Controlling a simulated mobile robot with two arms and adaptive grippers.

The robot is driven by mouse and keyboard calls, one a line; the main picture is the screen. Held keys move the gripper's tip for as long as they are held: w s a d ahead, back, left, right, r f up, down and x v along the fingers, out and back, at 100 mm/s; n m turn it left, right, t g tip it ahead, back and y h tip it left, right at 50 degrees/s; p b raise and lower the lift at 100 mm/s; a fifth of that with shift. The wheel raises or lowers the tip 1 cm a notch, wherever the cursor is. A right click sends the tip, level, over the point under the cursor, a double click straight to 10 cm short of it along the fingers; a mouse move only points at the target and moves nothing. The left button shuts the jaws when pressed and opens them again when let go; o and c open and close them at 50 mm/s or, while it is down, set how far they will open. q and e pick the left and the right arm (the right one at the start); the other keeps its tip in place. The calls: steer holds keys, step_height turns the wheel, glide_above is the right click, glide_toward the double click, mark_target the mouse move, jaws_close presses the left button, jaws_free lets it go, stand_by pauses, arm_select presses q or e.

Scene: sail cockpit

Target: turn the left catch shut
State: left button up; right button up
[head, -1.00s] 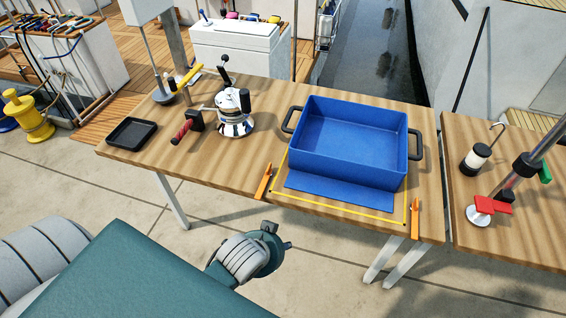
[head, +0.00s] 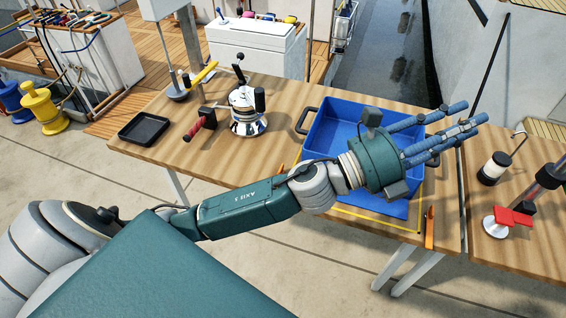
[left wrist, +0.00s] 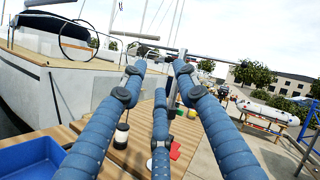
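The blue bin (head: 325,128) sits on the wooden table inside a yellow outline (head: 375,226). It also shows at the lower left of the left wrist view (left wrist: 28,160). One orange catch (head: 429,228) stands upright at the table's front edge, right of the bin. The left catch is hidden behind my left arm in the head view. My left gripper (head: 448,128) is above the right side of the bin, its three blue fingers spread and pointing right. Nothing is between the fingers in the left wrist view (left wrist: 160,75). My right gripper is not seen.
A second table at the right holds a white-and-black canister (head: 494,169) and a red-handled fitting (head: 512,217).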

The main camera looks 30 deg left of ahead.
arm_select(q)
steer(key=s+d+m+g+h, duration=0.35)
steer(key=d+m+g, duration=0.2)
steer(key=m, duration=0.55)
steer(key=m+g+y, duration=1.1)
steer(key=m+y, duration=0.8)
steer(key=m, duration=0.3)
glide_toward(282, 167)
step_height(282, 167, down, 9)
steer(key=shift+s+a+r+p, duration=0.1)
steer(key=shift+r+p, duration=0.1)
steer(key=shift+p, duration=0.75)
